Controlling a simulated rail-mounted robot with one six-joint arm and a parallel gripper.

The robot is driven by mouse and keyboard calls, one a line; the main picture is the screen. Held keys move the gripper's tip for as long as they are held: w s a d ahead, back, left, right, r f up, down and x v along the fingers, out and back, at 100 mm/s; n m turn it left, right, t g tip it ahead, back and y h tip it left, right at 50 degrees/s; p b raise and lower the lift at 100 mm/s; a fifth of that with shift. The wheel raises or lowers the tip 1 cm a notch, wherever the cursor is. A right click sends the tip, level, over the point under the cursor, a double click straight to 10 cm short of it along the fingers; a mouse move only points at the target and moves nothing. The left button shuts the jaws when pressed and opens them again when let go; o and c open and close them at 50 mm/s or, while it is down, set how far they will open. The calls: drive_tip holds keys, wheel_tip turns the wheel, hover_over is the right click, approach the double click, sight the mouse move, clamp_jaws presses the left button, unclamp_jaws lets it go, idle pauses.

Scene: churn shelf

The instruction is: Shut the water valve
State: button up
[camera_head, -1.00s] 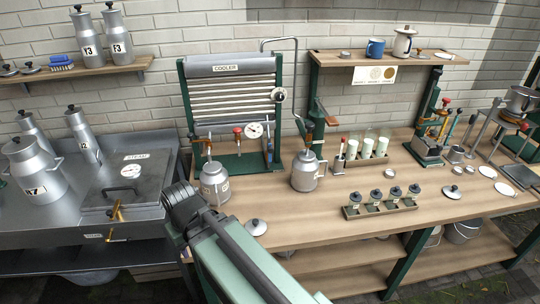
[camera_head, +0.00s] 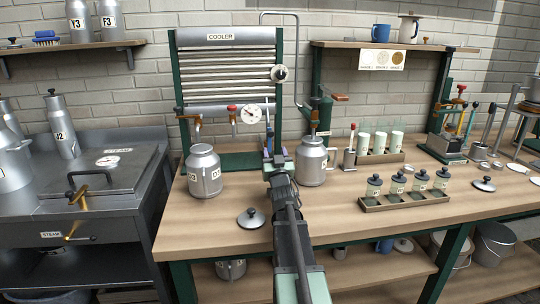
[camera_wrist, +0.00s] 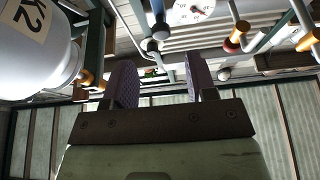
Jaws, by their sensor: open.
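The cooler (camera_head: 226,68) stands against the wall, with a dial gauge (camera_head: 251,114) and a red-knobbed valve (camera_head: 232,109) on its lower pipe. A blue-handled valve (camera_wrist: 160,28), seemingly the water valve, shows in the wrist view beyond the space between my fingers. I cannot tell the valve's setting.
A metal can (camera_head: 204,172) stands left of my gripper and another (camera_head: 311,160) close on its right; this one is large at the wrist view's left edge (camera_wrist: 35,45). A lid (camera_head: 250,218) lies on the bench (camera_head: 215,240). A jar rack (camera_head: 405,203) stands further right.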

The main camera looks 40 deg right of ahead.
sight(271, 135)
drive_tip(key=p+x, duration=0.2)
drive_tip(key=x, duration=0.3)
drive_tip(key=p+x, duration=0.2)
drive_tip(key=x, duration=0.4)
drive_tip(key=shift+r+p, duration=0.25)
drive_tip(key=shift+p, duration=0.05)
drive_tip(key=shift+s+a, duration=0.1)
clamp_jaws()
